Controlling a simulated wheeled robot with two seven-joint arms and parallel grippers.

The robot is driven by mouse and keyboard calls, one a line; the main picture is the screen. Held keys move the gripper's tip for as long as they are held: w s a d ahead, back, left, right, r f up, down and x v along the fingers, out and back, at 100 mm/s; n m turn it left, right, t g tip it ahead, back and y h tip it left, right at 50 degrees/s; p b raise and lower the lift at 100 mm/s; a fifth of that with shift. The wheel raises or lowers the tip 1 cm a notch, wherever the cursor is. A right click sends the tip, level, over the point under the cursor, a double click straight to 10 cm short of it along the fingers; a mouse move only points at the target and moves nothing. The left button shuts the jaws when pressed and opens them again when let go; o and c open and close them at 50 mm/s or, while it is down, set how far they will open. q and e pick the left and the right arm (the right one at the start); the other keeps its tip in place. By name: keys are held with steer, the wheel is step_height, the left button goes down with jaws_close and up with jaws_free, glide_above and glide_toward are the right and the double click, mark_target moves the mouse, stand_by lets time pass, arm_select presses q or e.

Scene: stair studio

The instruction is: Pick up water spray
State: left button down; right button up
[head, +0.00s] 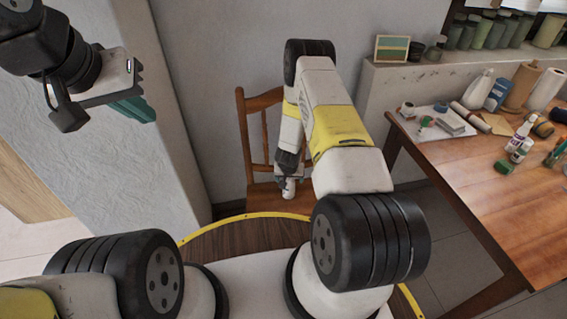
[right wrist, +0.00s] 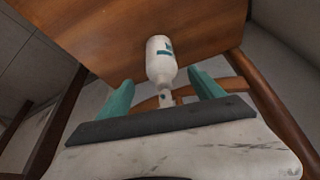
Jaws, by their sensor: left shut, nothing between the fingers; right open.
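A white spray bottle (right wrist: 161,58) with a teal label shows in the right wrist view against a brown wooden surface. Its narrow neck and head point toward my right gripper (right wrist: 164,88), whose teal fingers are open on either side of the head, apart from it. In the head view, a white piece that appears to be the bottle (head: 289,188) shows at the chair seat, just below my right gripper (head: 281,176). My forearm partly hides this area. My left gripper (head: 135,108) is raised at the upper left, shut and empty, far from the bottle.
A wooden chair (head: 243,125) stands by the wall. A wooden table (head: 465,185) at the right carries bottles, paper rolls and small tools, including a white bottle (head: 518,148). A ledge (head: 410,75) behind holds jars and a framed picture (head: 392,48).

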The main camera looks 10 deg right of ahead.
mark_target(289, 181)
steer(key=x, duration=0.6)
steer(key=shift+w+a+f, duration=0.1)
steer(key=shift+w+f, duration=0.2)
jaws_close()
